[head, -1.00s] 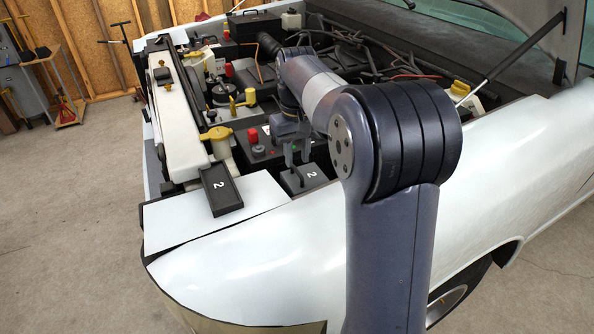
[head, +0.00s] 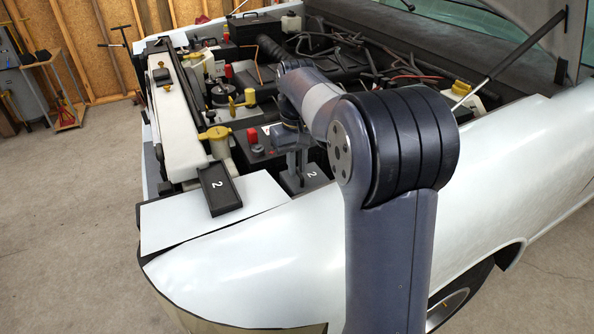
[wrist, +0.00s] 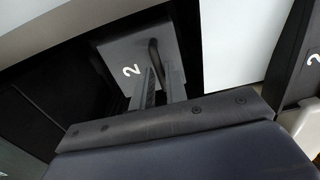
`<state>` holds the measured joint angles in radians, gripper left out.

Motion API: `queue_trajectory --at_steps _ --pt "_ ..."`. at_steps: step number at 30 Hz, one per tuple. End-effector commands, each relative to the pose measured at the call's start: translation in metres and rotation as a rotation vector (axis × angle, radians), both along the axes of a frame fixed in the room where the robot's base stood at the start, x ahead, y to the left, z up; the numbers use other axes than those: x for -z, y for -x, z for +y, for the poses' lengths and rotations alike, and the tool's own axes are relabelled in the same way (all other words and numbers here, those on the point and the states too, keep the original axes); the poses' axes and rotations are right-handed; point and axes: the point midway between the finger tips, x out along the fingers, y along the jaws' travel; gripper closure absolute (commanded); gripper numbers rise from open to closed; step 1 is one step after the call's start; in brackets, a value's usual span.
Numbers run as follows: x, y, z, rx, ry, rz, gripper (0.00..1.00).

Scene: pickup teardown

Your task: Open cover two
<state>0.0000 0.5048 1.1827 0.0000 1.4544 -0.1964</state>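Cover two (head: 318,172) is a dark grey flat lid with a white "2" and an upright bar handle, in the engine bay just behind the white fender. In the wrist view, cover two (wrist: 115,52) shows at upper centre with its curved handle (wrist: 155,58). My gripper (head: 297,175) is low over the cover, pointing down. Its fingers in the wrist view (wrist: 158,82) are apart, one on either side of the handle; whether they touch it is unclear. The fingers partly hide the lid and handle.
A battery with a red cap (head: 252,135) and a yellow-capped reservoir (head: 217,142) stand close behind. The raised hood strut (head: 520,50) is at upper right.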

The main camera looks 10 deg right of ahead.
Motion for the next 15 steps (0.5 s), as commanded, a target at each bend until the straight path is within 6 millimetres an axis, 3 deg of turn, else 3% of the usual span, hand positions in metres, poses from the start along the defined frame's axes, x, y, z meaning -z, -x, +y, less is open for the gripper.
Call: queue_trajectory --at_steps 9,15 --pt "-0.0001 0.0000 0.0000 0.000 0.000 0.000 0.99" --pt "-0.0016 -0.0004 -0.0014 0.000 0.000 0.000 1.00"
